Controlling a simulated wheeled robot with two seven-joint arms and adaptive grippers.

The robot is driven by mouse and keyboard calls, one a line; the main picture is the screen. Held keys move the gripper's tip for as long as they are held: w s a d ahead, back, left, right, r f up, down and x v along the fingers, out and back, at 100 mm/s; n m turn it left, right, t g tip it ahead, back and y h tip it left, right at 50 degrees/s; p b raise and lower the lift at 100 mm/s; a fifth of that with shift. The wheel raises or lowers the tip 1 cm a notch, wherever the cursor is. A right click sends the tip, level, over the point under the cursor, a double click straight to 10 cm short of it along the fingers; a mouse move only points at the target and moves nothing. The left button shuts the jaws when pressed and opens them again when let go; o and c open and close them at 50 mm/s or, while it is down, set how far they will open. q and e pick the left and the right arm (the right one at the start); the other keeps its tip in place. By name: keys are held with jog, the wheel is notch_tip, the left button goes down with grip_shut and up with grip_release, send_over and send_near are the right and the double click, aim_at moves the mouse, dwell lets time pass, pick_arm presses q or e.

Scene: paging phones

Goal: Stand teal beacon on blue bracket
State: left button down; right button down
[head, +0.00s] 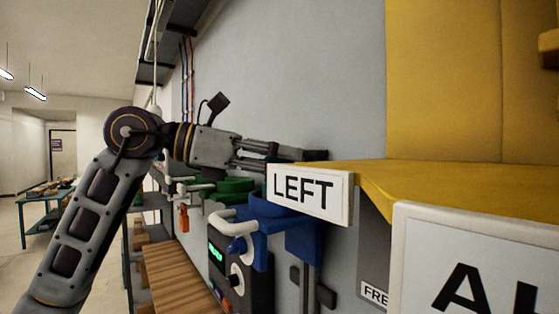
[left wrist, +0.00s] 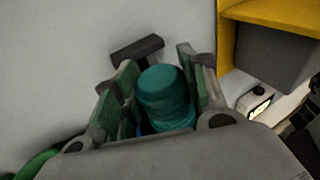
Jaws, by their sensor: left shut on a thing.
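The teal beacon (left wrist: 165,92) sits between the two fingers of my left gripper (left wrist: 160,72) in the left wrist view, and the gripper is shut on it. In the head view my left gripper (head: 285,150) reaches right along the wall, above and behind the LEFT sign. The beacon cannot be made out there. The blue bracket (head: 303,242) is on the wall below the gripper, partly hidden by the sign. A sliver of blue shows beside the beacon in the left wrist view; I cannot tell whether they touch. My right gripper is not in view.
The white LEFT sign (head: 308,194) and yellow shelf (head: 430,183) stand close on the right. A green bracket (head: 235,187) lies just left of the blue one. A black device with a green display (head: 216,252) and a wooden bench (head: 180,280) are below.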

pick_arm(q)
jog(key=c, duration=0.8)
grip_release()
jog(key=shift+r, duration=0.1)
jog(key=shift+s+a, duration=0.15)
jog(key=shift+a, duration=0.45)
jog(key=b+v, duration=0.3)
jog(key=v, duration=0.8)
jog(key=shift+d+r, duration=0.15)
